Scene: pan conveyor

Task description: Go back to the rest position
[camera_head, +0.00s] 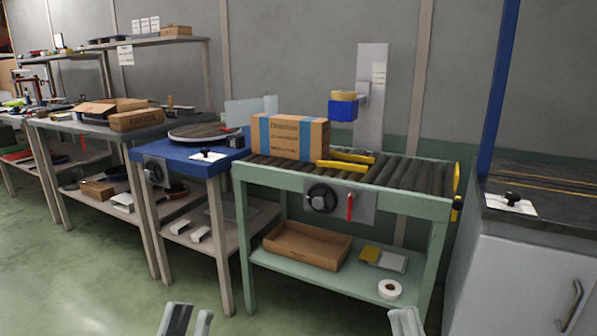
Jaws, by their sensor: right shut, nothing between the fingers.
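My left gripper (185,320) shows at the bottom edge, left of centre, in front of the green floor. Only its upper part is in view, so I cannot tell whether it is open or shut. My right gripper (407,322) shows at the bottom edge, right of centre, shut and empty. It overlaps the lower right part of the conveyor stand in the picture. Both grippers are cut off by the frame, and neither is seen touching anything.
A green roller conveyor (345,180) stands ahead, bearing a cardboard box (290,137) with blue bands. A blue table (178,160) with a round grey disc (205,132) adjoins it. A white cabinet (525,285) stands at right. The floor (90,285) at lower left is clear.

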